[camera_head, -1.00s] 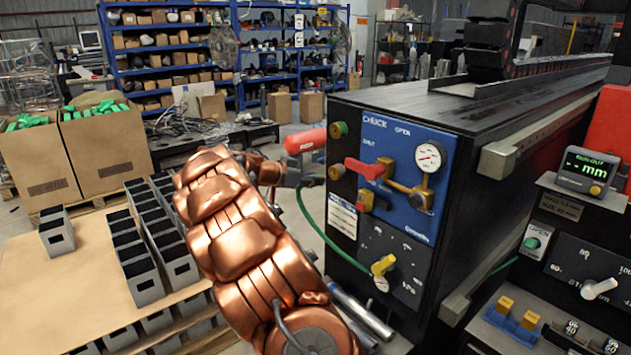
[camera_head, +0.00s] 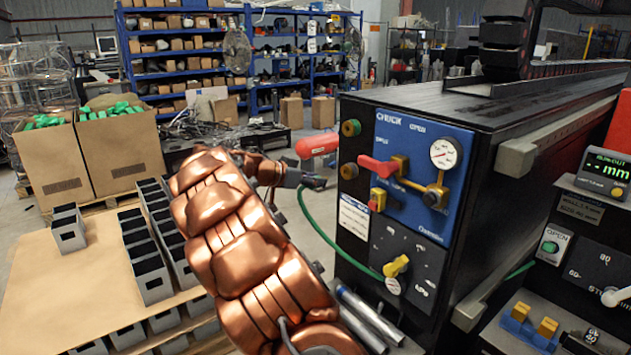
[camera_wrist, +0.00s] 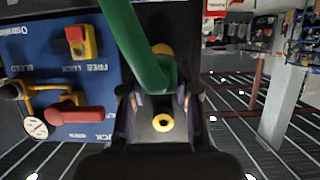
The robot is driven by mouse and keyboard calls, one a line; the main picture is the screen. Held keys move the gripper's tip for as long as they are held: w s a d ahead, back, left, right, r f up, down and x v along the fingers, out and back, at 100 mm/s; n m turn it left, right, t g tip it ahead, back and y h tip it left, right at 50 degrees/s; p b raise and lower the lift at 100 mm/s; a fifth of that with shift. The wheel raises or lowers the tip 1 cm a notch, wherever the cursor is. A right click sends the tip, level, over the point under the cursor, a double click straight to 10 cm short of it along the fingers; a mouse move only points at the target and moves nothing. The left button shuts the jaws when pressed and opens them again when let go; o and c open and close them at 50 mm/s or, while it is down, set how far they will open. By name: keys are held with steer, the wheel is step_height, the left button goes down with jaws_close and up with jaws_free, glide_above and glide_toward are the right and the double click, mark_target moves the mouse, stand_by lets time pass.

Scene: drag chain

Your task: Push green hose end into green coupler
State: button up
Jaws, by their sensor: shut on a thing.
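The green coupler (camera_head: 350,128) sits at the upper left corner of the blue chuck panel. My gripper (camera_head: 314,182) is left of the panel and below the green coupler's height, apart from both. It is shut on the green hose (camera_head: 322,232) near its end. The hose hangs from it and curves to the panel's lower part. In the wrist view the green hose end (camera_wrist: 152,75) lies between my fingers (camera_wrist: 160,100). A yellow ring (camera_wrist: 163,122) shows just past it; I cannot tell whether it is the hose tip.
A dark coupler (camera_head: 348,171) is just below the green one. A red lever (camera_head: 378,167) and yellow knob (camera_head: 396,266) stick out of the panel. A red rounded object (camera_head: 317,145) shows above my gripper.

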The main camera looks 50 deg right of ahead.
jaws_close()
steer(key=shift+r, duration=0.1)
step_height(320, 180, up, 13)
steer(key=p, duration=0.1)
steer(key=shift+d, duration=0.15)
stand_by(0.3)
